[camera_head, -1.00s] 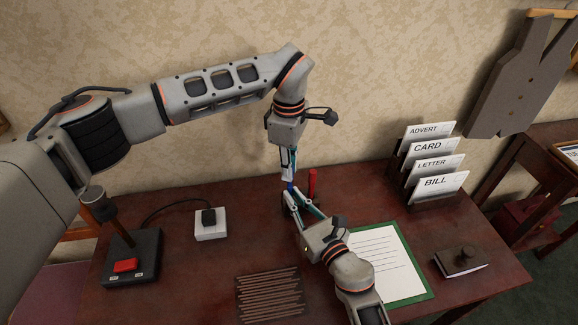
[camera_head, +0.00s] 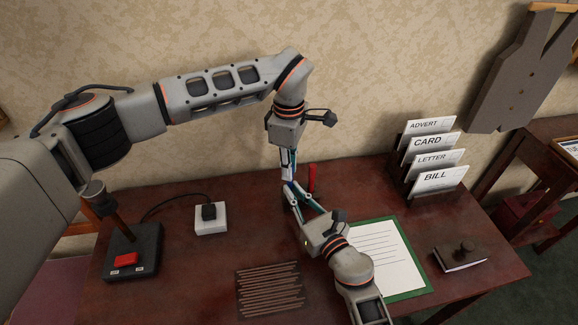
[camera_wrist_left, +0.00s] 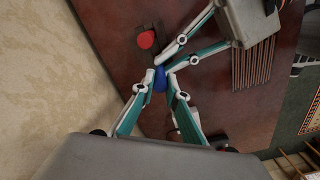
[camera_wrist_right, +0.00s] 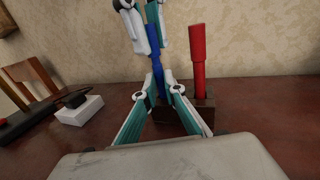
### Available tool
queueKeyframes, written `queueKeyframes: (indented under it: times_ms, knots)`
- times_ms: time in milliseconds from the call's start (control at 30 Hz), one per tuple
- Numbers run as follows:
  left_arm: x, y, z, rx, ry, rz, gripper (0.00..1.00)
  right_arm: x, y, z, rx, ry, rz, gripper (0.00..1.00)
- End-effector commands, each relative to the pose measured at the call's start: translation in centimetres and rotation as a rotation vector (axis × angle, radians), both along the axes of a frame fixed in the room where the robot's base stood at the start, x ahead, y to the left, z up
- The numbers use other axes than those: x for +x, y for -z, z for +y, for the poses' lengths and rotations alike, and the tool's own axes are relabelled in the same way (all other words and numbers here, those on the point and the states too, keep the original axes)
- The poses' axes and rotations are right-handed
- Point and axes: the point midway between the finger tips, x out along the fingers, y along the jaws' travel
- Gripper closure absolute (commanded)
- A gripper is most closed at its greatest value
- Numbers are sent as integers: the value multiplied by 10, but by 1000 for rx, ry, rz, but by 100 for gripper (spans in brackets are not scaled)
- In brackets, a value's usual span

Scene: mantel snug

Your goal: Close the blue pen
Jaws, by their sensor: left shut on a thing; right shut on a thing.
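The blue pen (camera_wrist_right: 157,70) stands roughly upright between my two grippers in the right wrist view. My left gripper (camera_head: 289,177) points down from above and is shut on its upper blue part (camera_wrist_right: 152,12). My right gripper (camera_head: 290,191) is shut on its lower part from the front. The fingers of the two grippers are close together, one above the other. Blue also shows between the fingers in the left wrist view (camera_wrist_left: 160,78). The fingers hide much of the pen, and I cannot tell whether cap and body touch.
A red pen (camera_wrist_right: 198,58) stands in a dark wooden block (camera_wrist_right: 205,110) just behind and right.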

Motion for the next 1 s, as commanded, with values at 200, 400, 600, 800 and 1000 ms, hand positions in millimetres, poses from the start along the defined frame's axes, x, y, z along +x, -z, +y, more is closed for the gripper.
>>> queueKeyframes:
  times_ms: [200, 400, 600, 800, 1000]
  knots:
    - [0, 2, 0, 0, 0, 0, 93, 0, 0, 0, 0, 0, 0, 100]
    - [0, 6, 0, 1, 0, 0, 93, 0, 0, 0, 0, 0, 0, 100]
    - [0, 9, 0, 1, 0, 0, 93, 0, 0, 0, 0, 0, 0, 100]
    - [0, 13, 0, 0, 0, 1, 93, 0, 0, 0, 0, 0, 0, 100]
    - [0, 13, 0, 0, 0, 0, 67, 0, 0, 0, 0, 0, 0, 100]
